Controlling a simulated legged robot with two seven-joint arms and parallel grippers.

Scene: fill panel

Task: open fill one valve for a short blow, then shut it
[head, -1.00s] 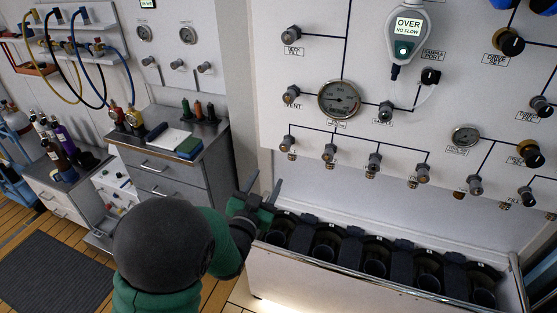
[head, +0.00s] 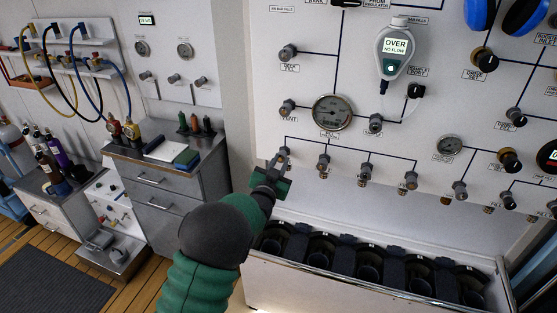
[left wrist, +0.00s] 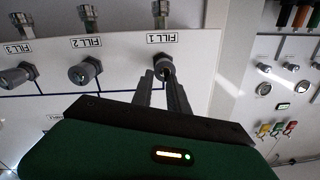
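The fill one valve (head: 284,151) is a small grey knob at the left end of the lower valve row. In the left wrist view, which shows the panel upside down, the knob (left wrist: 165,68) sits beside its FILL 1 label (left wrist: 174,39). My left gripper (head: 277,161) is just below and in front of the knob. In the left wrist view its fingers (left wrist: 161,82) stand apart, with the tips at the knob; I cannot tell if they touch it. My right gripper is not in view.
The fill two knob (left wrist: 84,72) is close beside fill one. A hanging analyser (head: 395,50) reads "OVER NO FLOW". A round gauge (head: 332,112) is above the valve row. A trough with dark cylinder bays (head: 262,275) stands below the panel. A grey cabinet (head: 165,185) is at left.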

